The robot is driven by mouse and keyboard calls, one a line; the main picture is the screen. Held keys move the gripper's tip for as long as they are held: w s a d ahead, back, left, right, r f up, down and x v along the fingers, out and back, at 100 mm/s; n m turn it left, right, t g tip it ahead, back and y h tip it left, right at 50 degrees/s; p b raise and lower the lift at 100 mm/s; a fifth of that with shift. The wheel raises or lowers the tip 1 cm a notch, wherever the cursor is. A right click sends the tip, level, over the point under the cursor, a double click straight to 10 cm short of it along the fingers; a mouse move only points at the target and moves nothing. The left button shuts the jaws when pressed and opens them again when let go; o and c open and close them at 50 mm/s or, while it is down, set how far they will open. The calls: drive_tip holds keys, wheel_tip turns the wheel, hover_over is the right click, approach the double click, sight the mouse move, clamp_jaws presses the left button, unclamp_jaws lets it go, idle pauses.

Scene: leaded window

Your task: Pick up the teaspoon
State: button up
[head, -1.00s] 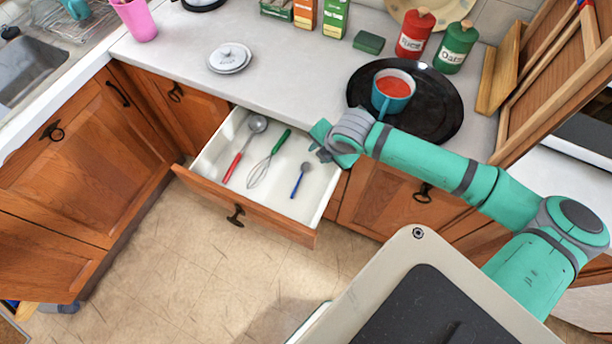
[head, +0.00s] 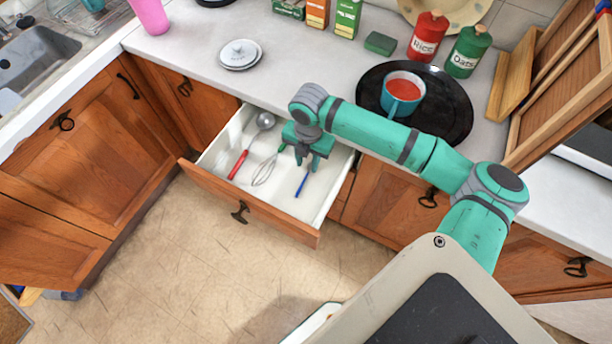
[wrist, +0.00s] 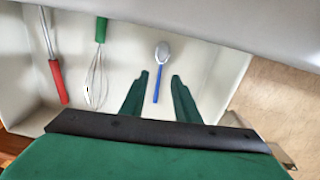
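The teaspoon has a blue handle and a grey bowl and lies in the open drawer (head: 215,178). In the head view only the blue handle of the teaspoon (head: 302,184) shows clearly, as my gripper (head: 303,160) covers its bowl. In the wrist view the whole teaspoon (wrist: 159,72) shows, its handle between the two green fingers of my gripper (wrist: 156,82). The fingers are spread apart, with a gap on each side of the handle. My gripper points down over the drawer's right part and is empty.
In the same drawer lie a red-handled ladle (head: 240,161) and a green-handled whisk (head: 265,168), left of the teaspoon. The drawer's walls surround them closely.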

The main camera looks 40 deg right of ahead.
sight(306, 176)
drive_tip(key=shift+s+a+f, duration=0.1)
drive_tip(key=shift+a+f, duration=0.1)
drive_tip(key=shift+f, duration=1.15)
drive_tip(key=shift+s+a+f, duration=0.1)
drive_tip(key=shift+a+f, duration=0.05)
drive_tip(key=shift+f, duration=1.2)
drive_tip(key=shift+c, duration=0.4)
clamp_jaws()
